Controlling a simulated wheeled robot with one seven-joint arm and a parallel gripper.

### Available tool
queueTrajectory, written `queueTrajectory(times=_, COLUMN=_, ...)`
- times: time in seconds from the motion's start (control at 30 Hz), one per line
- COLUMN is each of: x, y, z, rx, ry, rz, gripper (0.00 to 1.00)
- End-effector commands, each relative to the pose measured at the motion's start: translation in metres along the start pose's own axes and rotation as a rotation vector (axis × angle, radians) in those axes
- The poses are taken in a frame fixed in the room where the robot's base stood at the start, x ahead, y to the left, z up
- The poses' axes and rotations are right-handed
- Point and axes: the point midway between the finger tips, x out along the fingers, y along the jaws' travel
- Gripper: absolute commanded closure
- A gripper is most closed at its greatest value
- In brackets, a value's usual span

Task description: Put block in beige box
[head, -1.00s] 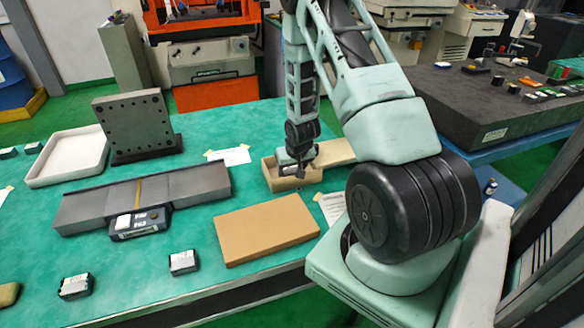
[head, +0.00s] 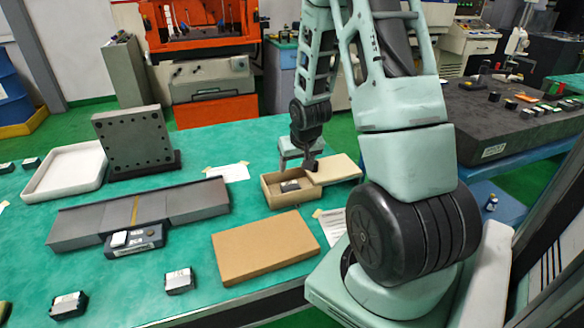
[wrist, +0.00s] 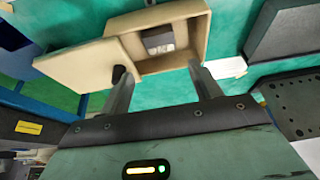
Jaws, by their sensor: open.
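The beige box (head: 268,189) stands open on the green table, its lid (head: 336,170) tilted or resting at its right side. A small dark block with a light label (head: 290,186) lies inside the box; the block also shows in the wrist view (wrist: 158,41), on the box floor near the wall. My gripper (head: 305,165) is above the box's back edge, apart from the block. In the wrist view its two fingers (wrist: 160,80) are spread and empty, with the box (wrist: 185,62) beyond them.
A flat brown cardboard box (head: 265,247) lies in front. Similar small blocks (head: 180,281) sit near the table's front edge. A white tray (head: 65,172), an upright metal plate (head: 133,138) and a long grey bar (head: 80,224) occupy the left.

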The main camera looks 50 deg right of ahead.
Motion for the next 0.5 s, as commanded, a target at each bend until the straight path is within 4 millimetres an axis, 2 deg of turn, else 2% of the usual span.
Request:
queueTrajectory(times=0.17, x=-0.004, y=-0.002, z=0.001, rx=-0.005, ry=-0.002, rz=-0.002, gripper=0.37)
queueTrajectory(times=0.27, x=-0.012, y=-0.026, z=0.001, rx=-0.047, ry=-0.011, rz=-0.023, gripper=0.37)
queueTrajectory(times=0.37, x=-0.033, y=-0.08, z=0.01, rx=-0.152, ry=-0.039, rz=-0.07, gripper=0.37)
queueTrajectory(times=0.4, x=-0.046, y=-0.107, z=0.019, rx=-0.211, ry=-0.057, rz=-0.094, gripper=0.37)
queueTrajectory(times=0.47, x=-0.069, y=-0.151, z=0.039, rx=-0.313, ry=-0.089, rz=-0.133, gripper=0.37)
queueTrajectory(times=0.5, x=-0.086, y=-0.178, z=0.055, rx=-0.388, ry=-0.111, rz=-0.159, gripper=0.37)
